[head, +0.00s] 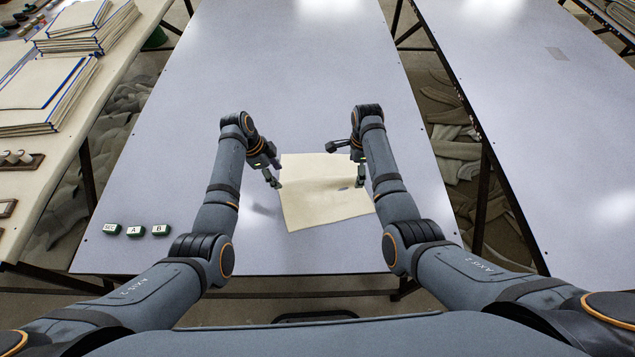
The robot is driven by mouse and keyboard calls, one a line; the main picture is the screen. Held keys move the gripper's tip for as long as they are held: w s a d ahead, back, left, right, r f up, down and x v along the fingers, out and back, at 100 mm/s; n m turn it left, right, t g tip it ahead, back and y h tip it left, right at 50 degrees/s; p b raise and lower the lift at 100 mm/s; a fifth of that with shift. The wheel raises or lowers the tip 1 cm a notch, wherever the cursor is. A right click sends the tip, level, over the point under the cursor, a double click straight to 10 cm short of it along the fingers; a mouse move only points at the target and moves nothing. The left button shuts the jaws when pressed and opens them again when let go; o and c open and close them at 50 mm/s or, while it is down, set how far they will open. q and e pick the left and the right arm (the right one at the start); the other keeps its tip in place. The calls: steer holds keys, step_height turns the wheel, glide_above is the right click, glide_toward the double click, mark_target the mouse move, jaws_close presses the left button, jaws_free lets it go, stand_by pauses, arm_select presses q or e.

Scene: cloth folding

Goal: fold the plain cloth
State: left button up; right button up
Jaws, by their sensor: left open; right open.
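A plain cream cloth (318,205) lies on the grey-white table (300,80) in front of me, roughly four-sided and slightly turned. Whether it has any fold in it is hard to tell. My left gripper (276,176) is open at the cloth's upper left edge, with its fingers close to the cloth. My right gripper (345,163) is open at the cloth's right side and hides part of its upper right edge. I cannot tell whether either gripper touches the cloth.
Three small dark blocks with white labels (134,231) sit at the table's front left. A side table at left holds stacked cloths with blue edges (40,95). Another table (545,120) stands at right across a gap. The far part of my table is clear.

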arm_select(q)
step_height(320, 180, up, 6)
steer(key=p, duration=0.6)
arm_select(e)
step_height(320, 180, up, 6)
steer(key=shift+f, duration=0.25)
arm_select(q)
steer(key=shift+r, duration=0.1)
